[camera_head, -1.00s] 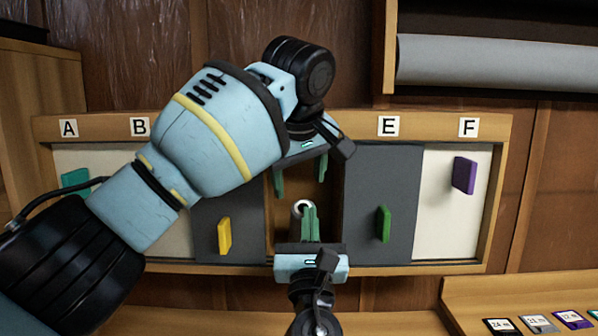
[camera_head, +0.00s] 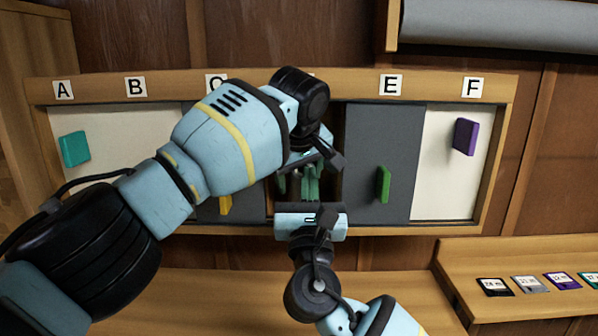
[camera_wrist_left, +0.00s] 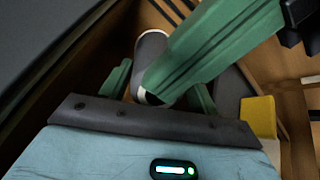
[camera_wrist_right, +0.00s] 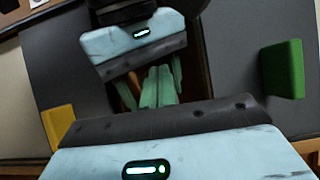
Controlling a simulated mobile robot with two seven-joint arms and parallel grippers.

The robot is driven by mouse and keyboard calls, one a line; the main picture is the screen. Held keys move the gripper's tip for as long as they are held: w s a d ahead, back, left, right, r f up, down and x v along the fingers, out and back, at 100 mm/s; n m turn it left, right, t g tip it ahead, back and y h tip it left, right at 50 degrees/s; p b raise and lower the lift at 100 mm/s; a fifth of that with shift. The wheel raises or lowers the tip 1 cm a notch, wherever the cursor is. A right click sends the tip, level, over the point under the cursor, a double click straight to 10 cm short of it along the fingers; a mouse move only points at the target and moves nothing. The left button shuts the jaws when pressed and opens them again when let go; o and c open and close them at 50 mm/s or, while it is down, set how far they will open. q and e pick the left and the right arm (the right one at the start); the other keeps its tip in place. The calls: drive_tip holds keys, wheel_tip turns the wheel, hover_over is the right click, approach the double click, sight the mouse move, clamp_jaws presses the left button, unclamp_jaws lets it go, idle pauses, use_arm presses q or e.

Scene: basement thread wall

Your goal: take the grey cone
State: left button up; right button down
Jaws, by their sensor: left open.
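The grey cone (camera_wrist_left: 150,48) is in the open compartment between the grey doors. In the left wrist view its pale-rimmed end lies between my left fingers; contact cannot be told. My left gripper (camera_head: 296,182) reaches in from above, open; it shows in its own wrist view (camera_wrist_left: 158,95). My right gripper (camera_head: 311,182) comes from below with its green fingers close together, apparently shut. In the left wrist view one of its fingers crosses in front of the cone. In the head view the grippers hide the cone. The right wrist view shows the right fingers (camera_wrist_right: 158,85) by the left gripper.
The cabinet (camera_head: 440,88) has a grey door with a green handle (camera_head: 383,184) right of the opening and one with a yellow handle (camera_head: 225,204) left. Teal (camera_head: 75,149) and purple (camera_head: 465,137) handles are further out. A shelf (camera_head: 470,262) with labelled cards is lower right.

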use_arm(q)
drive_tip(key=shift+f, duration=0.1)
use_arm(e)
drive_tip(key=shift+w+f, duration=0.1)
drive_tip(key=shift+f, duration=0.15)
use_arm(q)
drive_tip(key=c, duration=0.9)
drive_tip(key=shift+f, duration=0.15)
use_arm(e)
drive_tip(key=shift+d+r, duration=0.1)
drive_tip(key=shift+r, duration=0.6)
use_arm(q)
drive_tip(key=shift+a, duration=0.1)
use_arm(e)
drive_tip(key=v, duration=0.8)
use_arm(q)
drive_tip(key=shift+f, duration=0.1)
use_arm(e)
drive_tip(key=shift+d, duration=0.1)
